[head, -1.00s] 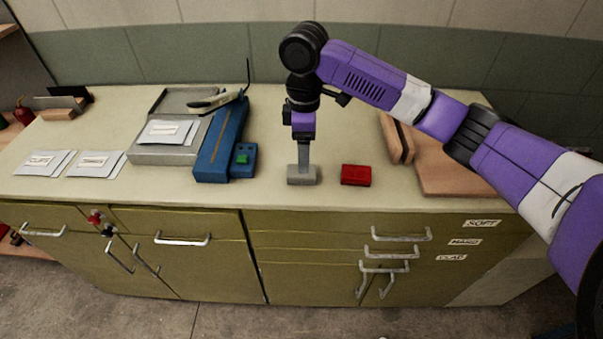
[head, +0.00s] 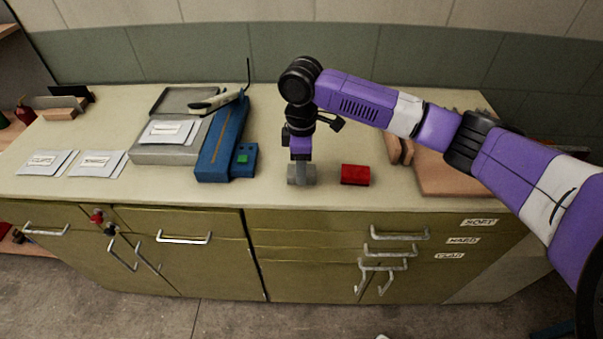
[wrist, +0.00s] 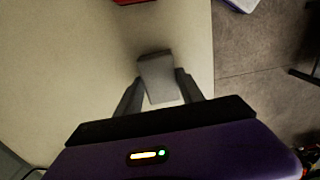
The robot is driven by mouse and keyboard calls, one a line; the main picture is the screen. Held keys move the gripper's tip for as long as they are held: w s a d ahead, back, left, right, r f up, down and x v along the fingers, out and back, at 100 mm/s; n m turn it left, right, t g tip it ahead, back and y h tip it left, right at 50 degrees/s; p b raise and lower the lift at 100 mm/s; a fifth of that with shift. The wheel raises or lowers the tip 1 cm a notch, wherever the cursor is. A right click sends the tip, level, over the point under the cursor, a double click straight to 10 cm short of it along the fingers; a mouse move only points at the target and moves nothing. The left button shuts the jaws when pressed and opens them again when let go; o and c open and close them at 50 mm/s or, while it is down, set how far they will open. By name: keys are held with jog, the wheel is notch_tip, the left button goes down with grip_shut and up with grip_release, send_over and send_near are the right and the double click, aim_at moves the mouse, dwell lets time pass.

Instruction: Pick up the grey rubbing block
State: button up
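The grey rubbing block (head: 311,175) stands on the worktop near its front edge, left of a red block. My gripper (head: 300,176) is lowered over it, pointing down, and a finger hides the block's middle in the head view. In the wrist view, the block (wrist: 157,77) lies between the two fingertips of my gripper (wrist: 159,76). The fingers are spread, one on each side, very close to the block's sides. I cannot tell whether they touch it.
A red block (head: 355,175) lies just right. A blue device (head: 215,150) with a green button stands to the left, beside a grey tray (head: 165,155). Brown boards (head: 450,180) lie further right. The worktop (head: 265,195) is clear along its front edge.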

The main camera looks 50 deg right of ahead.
jog(key=c, duration=0.5)
jog(key=shift+r, duration=0.1)
notch_tip(320, 180, up, 20)
jog(key=b, duration=0.1)
